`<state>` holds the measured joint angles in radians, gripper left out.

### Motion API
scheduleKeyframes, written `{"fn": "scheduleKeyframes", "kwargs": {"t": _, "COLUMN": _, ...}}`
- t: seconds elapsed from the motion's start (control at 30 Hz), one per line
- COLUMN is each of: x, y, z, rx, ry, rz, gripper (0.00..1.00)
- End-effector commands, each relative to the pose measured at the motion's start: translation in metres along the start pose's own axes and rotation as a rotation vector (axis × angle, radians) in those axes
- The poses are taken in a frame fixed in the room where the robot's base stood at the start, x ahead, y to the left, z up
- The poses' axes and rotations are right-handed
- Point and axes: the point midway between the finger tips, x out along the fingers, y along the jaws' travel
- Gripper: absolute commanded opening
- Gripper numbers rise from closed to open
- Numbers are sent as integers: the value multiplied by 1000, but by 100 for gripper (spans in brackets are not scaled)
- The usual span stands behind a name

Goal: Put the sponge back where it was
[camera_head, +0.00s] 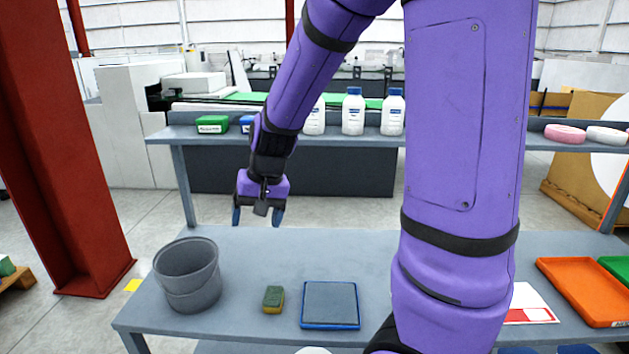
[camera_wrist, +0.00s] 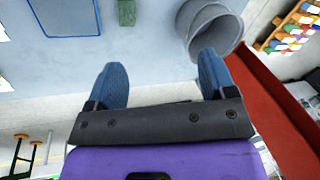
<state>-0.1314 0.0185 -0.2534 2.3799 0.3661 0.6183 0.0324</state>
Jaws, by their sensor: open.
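The sponge (camera_head: 273,299), green on top with a yellow side, lies on the grey table between the grey bucket and the blue-rimmed tray. In the wrist view the sponge (camera_wrist: 126,12) shows at the top edge, partly cut off. My gripper (camera_head: 258,216) is open and empty, with blue fingers pointing down, above the back part of the table. It is apart from the sponge, behind and above it. In the wrist view my gripper (camera_wrist: 161,80) has its two fingers well apart with nothing between them.
The grey bucket (camera_head: 187,274) stands left of the sponge. The tray with a dark grey pad (camera_head: 330,304) lies to its right. An orange tray (camera_head: 590,290) is far right. A shelf (camera_head: 330,140) with white bottles (camera_head: 353,112) runs behind. A red column (camera_head: 60,150) stands left.

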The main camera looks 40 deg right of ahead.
Motion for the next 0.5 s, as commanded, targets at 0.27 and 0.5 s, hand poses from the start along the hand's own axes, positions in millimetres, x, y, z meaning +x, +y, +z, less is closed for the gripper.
{"fn": "scheduleKeyframes", "kwargs": {"t": 0.27, "x": -63, "y": -4, "z": 38, "rx": -143, "ry": 66, "rz": -30, "gripper": 77}}
{"fn": "scheduleKeyframes", "kwargs": {"t": 0.5, "x": -108, "y": 0, "z": 75, "rx": -261, "ry": 132, "rz": -19, "gripper": 77}}
